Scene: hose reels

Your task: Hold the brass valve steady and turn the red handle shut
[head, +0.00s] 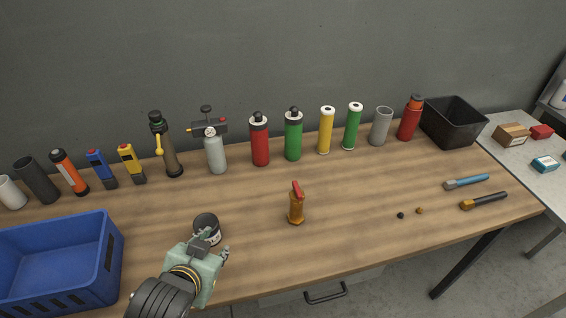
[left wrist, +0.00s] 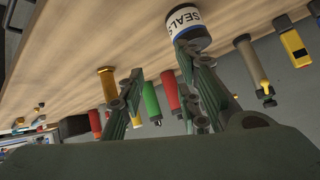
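The brass valve (head: 296,208) stands upright on the wooden bench near the middle, with its red handle (head: 297,190) on top, tilted a little. The valve's brass body also shows in the left wrist view (left wrist: 107,84), left of my fingers; its handle is hard to make out there. My left gripper (head: 217,243) is left of the valve and apart from it, low at the near side of the bench. Its two fingers (left wrist: 160,78) are spread with nothing between them. My right gripper is in neither view.
A dark-topped can with a white label (head: 207,229) stands right by my left fingers. A blue crate (head: 112,262) is at the left. Several bottles, cylinders and torches line the back. The bench around the valve is clear.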

